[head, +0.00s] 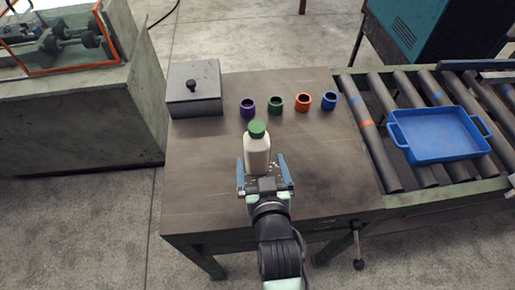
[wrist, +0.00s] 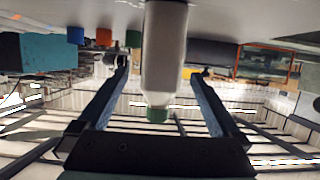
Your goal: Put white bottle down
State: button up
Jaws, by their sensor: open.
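The white bottle (head: 257,153) with a green cap stands upright on the metal table (head: 205,190), near its middle. In the wrist view, which appears upside down, the bottle (wrist: 163,50) rises from the table surface between my two fingers, its green cap at the bottom of the picture. My gripper (head: 264,170) is open around the bottle, one blue finger on each side. In the wrist view my gripper (wrist: 160,95) shows clear gaps between the bottle and both fingers.
Purple (head: 248,107), green (head: 276,104), orange (head: 302,102) and blue (head: 329,101) cups stand in a row behind the bottle. A grey lidded box (head: 195,98) is at back left. A blue tray (head: 440,153) lies on the roller conveyor at right. The table's left front is clear.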

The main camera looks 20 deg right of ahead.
jog(key=shift+f+p+x, duration=0.1)
jog(key=shift+f+x, duration=0.1)
jog(key=shift+x, duration=0.95)
jog(key=shift+f+p+x, duration=0.15)
jog(key=shift+f+x, duration=0.05)
jog(key=shift+x, duration=0.9)
jog(key=shift+f+p+x, duration=0.1)
jog(key=shift+f+x, duration=0.05)
jog(key=shift+x, duration=1)
jog(key=shift+s+a, duration=0.15)
grip_shut()
jog(key=shift+r, duration=0.1)
